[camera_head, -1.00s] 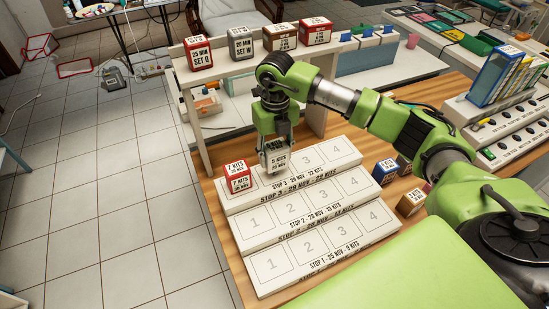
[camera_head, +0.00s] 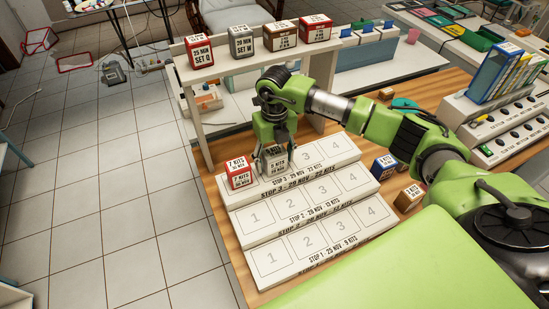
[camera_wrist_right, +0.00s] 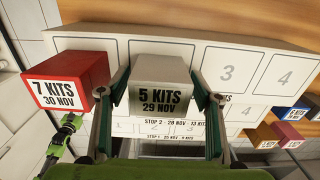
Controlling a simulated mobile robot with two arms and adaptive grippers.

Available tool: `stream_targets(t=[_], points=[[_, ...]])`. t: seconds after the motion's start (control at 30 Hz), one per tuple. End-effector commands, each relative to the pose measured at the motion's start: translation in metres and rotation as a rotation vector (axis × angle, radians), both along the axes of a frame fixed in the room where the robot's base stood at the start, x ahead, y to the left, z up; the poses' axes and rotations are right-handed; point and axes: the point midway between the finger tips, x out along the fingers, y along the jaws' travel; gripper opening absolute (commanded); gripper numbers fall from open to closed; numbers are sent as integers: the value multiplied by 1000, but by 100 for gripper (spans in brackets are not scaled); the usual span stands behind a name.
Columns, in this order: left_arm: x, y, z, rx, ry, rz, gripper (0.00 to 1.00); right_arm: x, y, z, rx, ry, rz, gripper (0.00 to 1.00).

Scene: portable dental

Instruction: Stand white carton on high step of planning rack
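The white carton (camera_head: 275,160), marked 5 KITS 29 NOV, stands upright on slot 2 of the high step, STOP 3, of the planning rack (camera_head: 345,158). It shows in the right wrist view (camera_wrist_right: 160,98) between the two fingers. My right gripper (camera_head: 275,153) is over it, with its fingers spread to either side of the carton; it looks open, with any contact hard to judge. A red carton (camera_head: 239,173), marked 7 KITS 30 NOV, stands on slot 1, left of the white one.
Slots 3 and 4 and the two lower steps are empty. Blue (camera_head: 384,167) and brown (camera_head: 408,198) cartons stand right of the rack. A raised shelf behind carries several cartons, including a red SET Q one (camera_head: 200,52). A green surface (camera_head: 400,265) lies in front.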

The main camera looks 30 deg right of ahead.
Motion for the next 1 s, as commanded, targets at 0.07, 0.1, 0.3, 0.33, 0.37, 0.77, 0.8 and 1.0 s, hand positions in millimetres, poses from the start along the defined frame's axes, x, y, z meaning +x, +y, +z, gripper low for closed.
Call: stream_targets(t=[0.07, 0.1, 0.3, 0.33, 0.37, 0.77, 0.8, 1.0], points=[[0, 0, 1, 0, 0, 0, 40, 0, 0, 1, 0, 0, 0, 59], [0, 0, 3, 0, 0, 0, 40, 0, 0, 4, 0, 0, 0, 59], [0, 0, -11, 0, -1, -1, 40, 2, 0, 27, 0, -7, 2, 59], [0, 0, -14, 0, -1, -1, 40, 2, 0, 34, 1, -7, 1, 59], [0, 0, -16, 0, -1, -1, 40, 2, 0, 40, 2, -7, 1, 59], [0, 0, -38, 0, 0, -2, 40, 1, 0, 114, 1, -3, 0, 59], [0, 0, -39, 0, 0, -2, 40, 1, 0, 117, 1, -2, 1, 59], [0, 0, -39, 0, 0, -2, 40, 0, 0, 124, 0, 0, 1, 59]])
